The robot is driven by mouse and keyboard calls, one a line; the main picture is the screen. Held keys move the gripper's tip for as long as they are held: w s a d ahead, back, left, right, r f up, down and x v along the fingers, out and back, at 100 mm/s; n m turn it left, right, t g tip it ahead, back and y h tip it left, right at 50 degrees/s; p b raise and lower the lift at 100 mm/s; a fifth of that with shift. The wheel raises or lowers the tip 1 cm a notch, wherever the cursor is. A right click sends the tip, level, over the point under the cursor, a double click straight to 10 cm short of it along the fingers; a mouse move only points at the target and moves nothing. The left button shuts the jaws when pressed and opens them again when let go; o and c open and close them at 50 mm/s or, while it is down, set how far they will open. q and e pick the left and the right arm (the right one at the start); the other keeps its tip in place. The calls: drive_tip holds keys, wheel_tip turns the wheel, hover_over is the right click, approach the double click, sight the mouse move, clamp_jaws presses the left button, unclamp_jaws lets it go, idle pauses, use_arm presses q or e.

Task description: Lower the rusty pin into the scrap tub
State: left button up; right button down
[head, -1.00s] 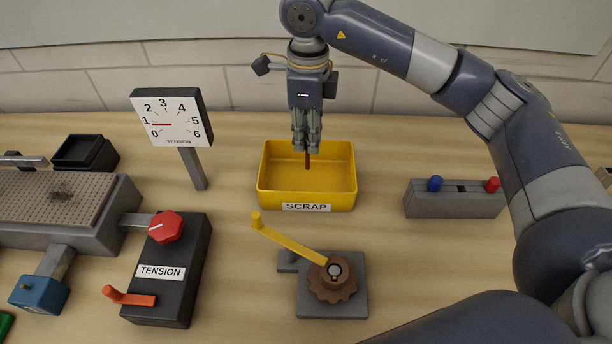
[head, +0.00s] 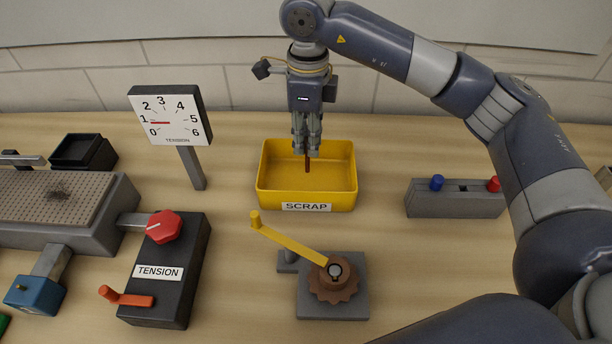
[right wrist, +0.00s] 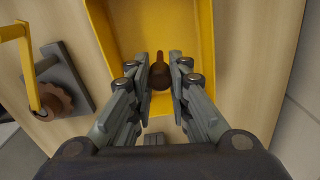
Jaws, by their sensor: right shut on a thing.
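The rusty pin (head: 307,163) is a thin reddish-brown rod hanging upright below my right gripper (head: 307,150). The gripper is shut on it, fingers pointing down. The yellow scrap tub (head: 306,201), with a SCRAP label on its front, is right below. The pin's lower end shows against the inside of the tub; I cannot tell whether it touches the floor. In the right wrist view, the pin (right wrist: 160,75) sits between the fingertips (right wrist: 162,66) with the tub (right wrist: 205,40) beneath. My left gripper is not in view.
A crank with a yellow handle (head: 290,238) stands in front of the tub. A tension dial (head: 170,116) and a TENSION box (head: 185,265) are to the left. A grey block with blue and red knobs (head: 455,203) is to the right. Bare table separates them.

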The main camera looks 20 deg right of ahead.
drive_tip(key=shift+f+b, duration=1.5)
drive_tip(key=shift+f, duration=0.4)
idle(0.6)
drive_tip(key=c, duration=1.4)
unclamp_jaws()
drive_tip(key=shift+r, duration=0.2)
wheel_tip(320, 180, up, 12)
drive_tip(key=shift+f, duration=0.2)
